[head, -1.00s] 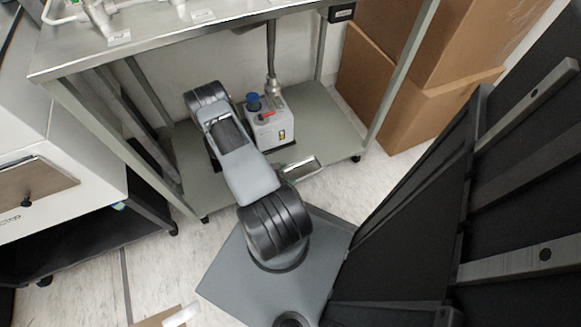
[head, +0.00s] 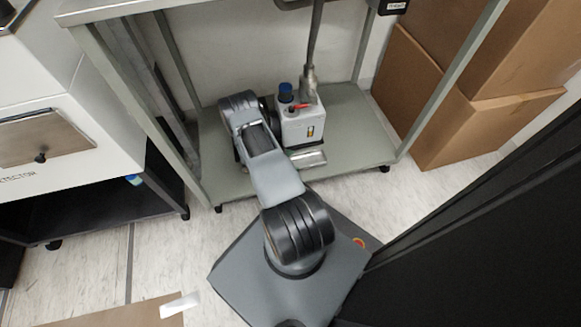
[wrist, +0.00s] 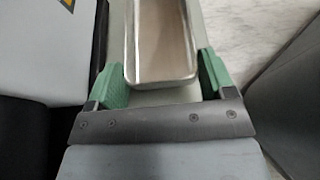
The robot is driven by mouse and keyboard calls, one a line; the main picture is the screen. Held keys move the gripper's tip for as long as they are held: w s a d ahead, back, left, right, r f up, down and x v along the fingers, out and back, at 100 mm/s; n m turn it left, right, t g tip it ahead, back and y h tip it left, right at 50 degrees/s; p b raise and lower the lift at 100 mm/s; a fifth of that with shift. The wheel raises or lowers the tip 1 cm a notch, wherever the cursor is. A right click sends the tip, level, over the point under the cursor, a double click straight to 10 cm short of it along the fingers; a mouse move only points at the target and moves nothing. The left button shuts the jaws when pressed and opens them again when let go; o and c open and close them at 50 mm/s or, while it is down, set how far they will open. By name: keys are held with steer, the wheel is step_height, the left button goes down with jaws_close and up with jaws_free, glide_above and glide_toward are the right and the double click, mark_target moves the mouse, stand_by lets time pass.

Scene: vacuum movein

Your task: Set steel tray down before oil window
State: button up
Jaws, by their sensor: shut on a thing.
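The steel tray (head: 308,158) is a shallow, shiny rectangular pan. It lies lengthwise along the lower shelf's front side, just in front of the pump (head: 301,122). The oil window (head: 311,130) is a small yellowish strip low on the pump's pale front face. In the wrist view, my gripper (wrist: 160,78) has its green fingers on both sides of the near end of the tray (wrist: 160,40) and is shut on it. The pump's side (wrist: 45,45) stands close on the left there. I cannot tell whether the tray touches the shelf.
The lower shelf (head: 235,187) belongs to a metal bench with legs on both sides. A hose (head: 313,45) rises from the pump. Cardboard boxes (head: 455,125) stand at right. A white instrument (head: 60,140) on a black cart is at left.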

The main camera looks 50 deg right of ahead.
steer(key=shift+w+d+f+b, duration=0.15)
steer(key=shift+f+b, duration=0.3)
steer(key=shift+f, duration=0.5)
steer(key=shift+w+a+f+b, duration=0.15)
steer(key=shift+f+b, duration=0.25)
steer(key=shift+f, duration=0.55)
steer(key=shift+d+f, duration=0.1)
steer(key=o, duration=0.9)
steer(key=shift+o, duration=0.2)
